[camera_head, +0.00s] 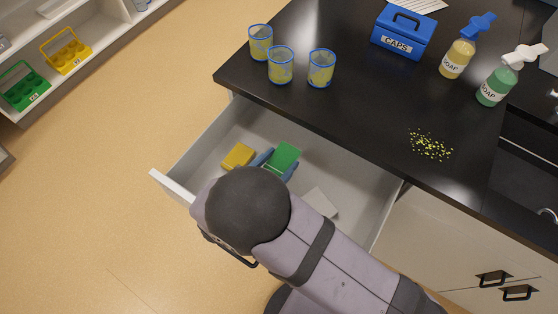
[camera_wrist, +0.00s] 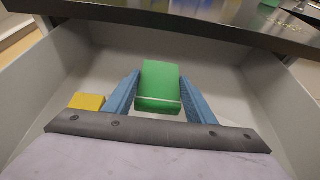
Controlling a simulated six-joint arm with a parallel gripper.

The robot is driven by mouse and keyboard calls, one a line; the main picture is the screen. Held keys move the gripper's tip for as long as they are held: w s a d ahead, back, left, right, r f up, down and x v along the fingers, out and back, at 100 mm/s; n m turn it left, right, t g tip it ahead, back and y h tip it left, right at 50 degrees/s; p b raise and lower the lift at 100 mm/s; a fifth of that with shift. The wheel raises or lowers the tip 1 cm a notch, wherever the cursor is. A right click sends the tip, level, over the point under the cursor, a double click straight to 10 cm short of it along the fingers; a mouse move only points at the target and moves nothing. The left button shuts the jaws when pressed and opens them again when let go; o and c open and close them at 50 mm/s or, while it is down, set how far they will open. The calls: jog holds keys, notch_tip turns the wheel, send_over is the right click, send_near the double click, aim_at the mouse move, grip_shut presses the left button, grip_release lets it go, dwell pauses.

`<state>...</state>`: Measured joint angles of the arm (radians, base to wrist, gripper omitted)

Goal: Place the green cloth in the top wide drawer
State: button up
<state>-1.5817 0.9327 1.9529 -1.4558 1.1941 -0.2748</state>
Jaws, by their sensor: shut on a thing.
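The top wide drawer (camera_head: 225,146) is pulled open under the black counter, and its side wall (camera_wrist: 38,88) shows in the wrist view. The green cloth (camera_head: 284,158) is a folded block inside the drawer's outline; it also shows in the wrist view (camera_wrist: 158,84). My gripper (camera_wrist: 158,92) has its blue fingers on both sides of the green cloth and is shut on it. In the head view my gripper (camera_head: 273,160) is partly hidden by my arm. I cannot tell whether the cloth touches the drawer floor.
A yellow block (camera_head: 238,157) lies in the drawer left of the cloth, and a white piece (camera_head: 320,202) lies to the right. Several beakers, a blue CAPS box (camera_head: 403,32), soap bottles and yellow crumbs (camera_head: 431,145) are on the counter (camera_head: 350,110), whose edge overhangs the drawer's back.

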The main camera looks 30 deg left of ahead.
jog(key=shift+f, duration=0.2)
jog(key=shift+f, duration=0.1)
jog(key=shift+f+b, duration=0.35)
jog(key=shift+b, duration=0.05)
jog(key=shift+f, duration=0.2)
jog(key=o, duration=1)
jog(key=shift+r, duration=0.2)
